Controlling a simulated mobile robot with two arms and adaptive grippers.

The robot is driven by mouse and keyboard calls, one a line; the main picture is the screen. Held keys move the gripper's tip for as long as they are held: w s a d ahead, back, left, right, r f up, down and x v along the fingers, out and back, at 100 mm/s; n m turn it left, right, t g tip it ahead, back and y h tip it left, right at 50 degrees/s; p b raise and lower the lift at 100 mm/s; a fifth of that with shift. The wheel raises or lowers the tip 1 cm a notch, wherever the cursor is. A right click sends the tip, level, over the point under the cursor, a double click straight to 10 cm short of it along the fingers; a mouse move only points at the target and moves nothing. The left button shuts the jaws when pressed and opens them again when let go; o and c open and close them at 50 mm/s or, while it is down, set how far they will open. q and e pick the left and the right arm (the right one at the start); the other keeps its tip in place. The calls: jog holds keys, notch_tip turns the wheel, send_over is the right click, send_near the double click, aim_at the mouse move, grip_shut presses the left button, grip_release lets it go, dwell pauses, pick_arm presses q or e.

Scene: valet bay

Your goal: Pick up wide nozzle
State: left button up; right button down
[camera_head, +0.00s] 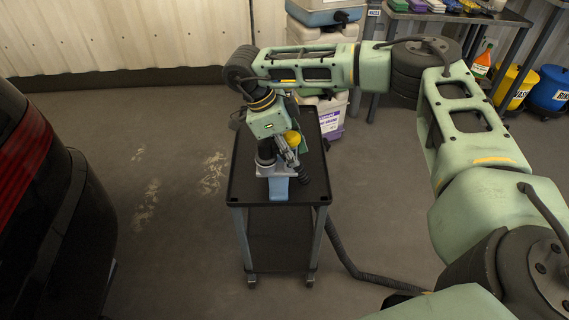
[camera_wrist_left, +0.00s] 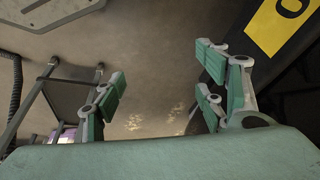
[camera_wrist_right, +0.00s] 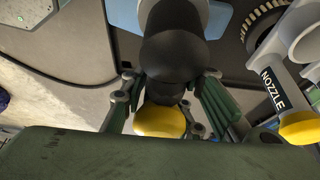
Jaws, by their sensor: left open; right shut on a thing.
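My right gripper (camera_head: 287,153) is over the black cart, at a pale blue holder (camera_head: 281,186). In the right wrist view the right gripper (camera_wrist_right: 168,94) is shut on a dark, rounded nozzle (camera_wrist_right: 172,52) with a yellow end (camera_wrist_right: 160,120). I see no label on it, so I cannot tell for sure that it is the wide nozzle. A second, grey piece (camera_wrist_right: 275,88) marked "NOZZLE", with a yellow end, stands to its right, outside the fingers. My left gripper (camera_wrist_left: 160,84) is open and empty, with floor beyond it; it is out of the head view.
The cart's black top (camera_head: 253,183) is mostly bare around the holder. A dark car (camera_head: 45,215) stands at the left. A dark hose (camera_head: 350,270) lies on the floor right of the cart. Containers (camera_head: 326,105) stand behind it. A workbench and buckets (camera_head: 552,88) are at the back right.

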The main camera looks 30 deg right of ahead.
aim_at(292, 136)
jog(key=shift+r, duration=0.15)
jog(key=shift+r+p, duration=0.5)
jog(key=shift+r, duration=1.4)
jog(key=shift+s+d+r, duration=0.15)
jog(key=shift+s+r, duration=0.05)
pick_arm(q)
jog(key=p+x, duration=0.1)
jog(key=x, duration=0.3)
jog(key=shift+d+f+p, duration=0.1)
jog(key=shift+p, duration=0.3)
pick_arm(e)
jog(key=s+d+r, duration=0.4)
jog(key=s+r, duration=0.2)
jog(key=s, duration=0.4)
jog(key=shift+d+r, duration=0.3)
jog(key=shift+d, duration=0.05)
